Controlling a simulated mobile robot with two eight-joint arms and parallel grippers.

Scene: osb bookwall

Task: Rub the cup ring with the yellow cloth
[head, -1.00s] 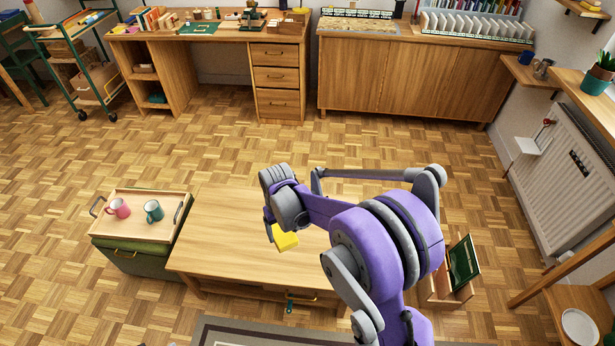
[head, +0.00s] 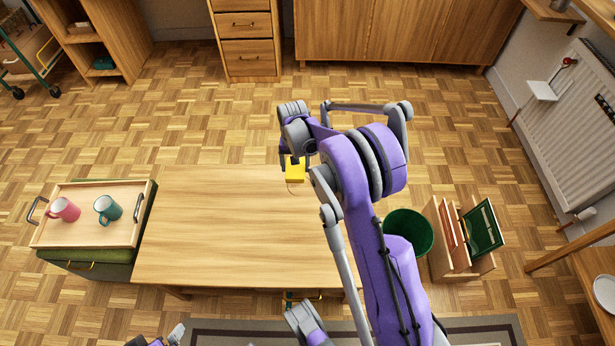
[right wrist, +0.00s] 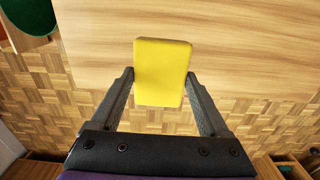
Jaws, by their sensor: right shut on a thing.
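The yellow cloth (head: 295,172) is a small flat block shape between the fingers of my right gripper (head: 295,163), over the far right part of the wooden table (head: 215,235). In the right wrist view my right gripper (right wrist: 160,76) is shut on the cloth (right wrist: 163,70), with the tabletop (right wrist: 240,40) behind it. I cannot tell whether the cloth touches the wood. A faint curved line, possibly the cup ring (head: 291,190), shows just below the cloth in the head view; the rest is hidden. Parts of my left arm show at the bottom edge; its gripper is unclear.
A wooden tray (head: 130,238) with a pink mug (head: 64,209) and a teal mug (head: 107,209) stands left of the table. A green bin (head: 408,232) and a wooden rack (head: 448,262) stand at its right. The left tabletop is clear.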

